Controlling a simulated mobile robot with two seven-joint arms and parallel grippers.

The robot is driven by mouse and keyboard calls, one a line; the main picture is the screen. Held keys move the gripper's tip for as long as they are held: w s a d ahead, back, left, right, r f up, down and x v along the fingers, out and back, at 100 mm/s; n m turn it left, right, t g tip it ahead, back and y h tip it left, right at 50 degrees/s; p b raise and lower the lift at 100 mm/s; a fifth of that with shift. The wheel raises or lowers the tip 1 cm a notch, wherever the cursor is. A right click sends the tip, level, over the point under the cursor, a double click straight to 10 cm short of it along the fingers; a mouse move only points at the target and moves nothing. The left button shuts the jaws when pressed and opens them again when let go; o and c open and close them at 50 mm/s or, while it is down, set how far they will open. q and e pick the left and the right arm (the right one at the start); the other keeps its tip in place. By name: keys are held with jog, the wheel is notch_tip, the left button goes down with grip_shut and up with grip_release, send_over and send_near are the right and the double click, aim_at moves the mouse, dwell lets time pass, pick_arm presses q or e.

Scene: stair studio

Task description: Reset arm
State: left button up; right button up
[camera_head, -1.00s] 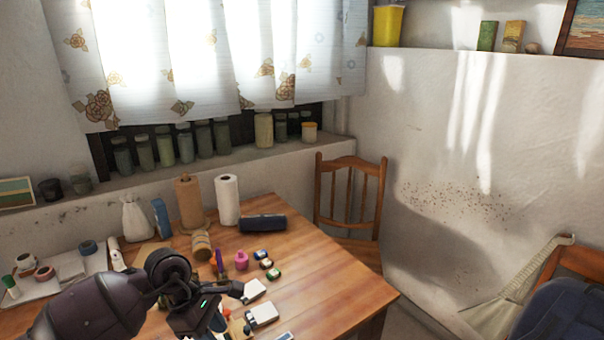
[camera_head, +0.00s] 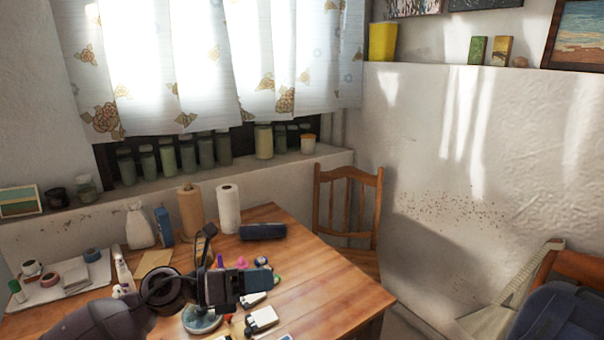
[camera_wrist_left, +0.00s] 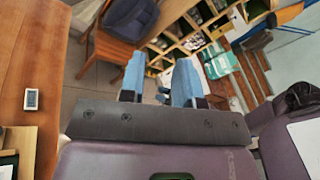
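My left arm comes in from the lower left over the wooden table (camera_head: 330,275). My left gripper (camera_head: 262,279) is above the middle of the table and points to the right. In the left wrist view its two blue fingers (camera_wrist_left: 160,78) stand apart with nothing between them, so it is open and empty. That view looks past the table edge toward the floor, a chair and shelving. My right gripper is in neither view.
Small items lie near the gripper, including a white box (camera_head: 262,320) and a pink piece (camera_head: 242,262). A wooden chair (camera_head: 348,210) is beyond the table. The table's right part is clear.

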pick_arm(q)
jog(key=s+a+f+n+t+y, duration=0.1)
jog(key=a+f+n+t+y, duration=0.55)
jog(key=n, duration=0.95)
jog(key=a+f+n+t+y, duration=0.5)
jog(key=a+n+t+y, duration=0.15)
jog(key=n, duration=1.05)
jog(key=s+a+f+n+g+y, duration=0.2)
jog(key=s+a+f+n+g, duration=0.1)
jog(key=s+f, duration=0.6)
jog(key=s+a+f+n+g+y, duration=0.2)
jog(key=s+f+n, duration=0.4)
jog(key=s+f, duration=0.4)
jog(key=s+a+g, duration=0.1)
jog(key=s+a, duration=0.1)
jog(key=s, duration=0.2)
jog(key=shift+s+f+n, duration=0.2)
jog(key=shift+n, duration=0.1)
jog(key=shift+a, duration=0.1)
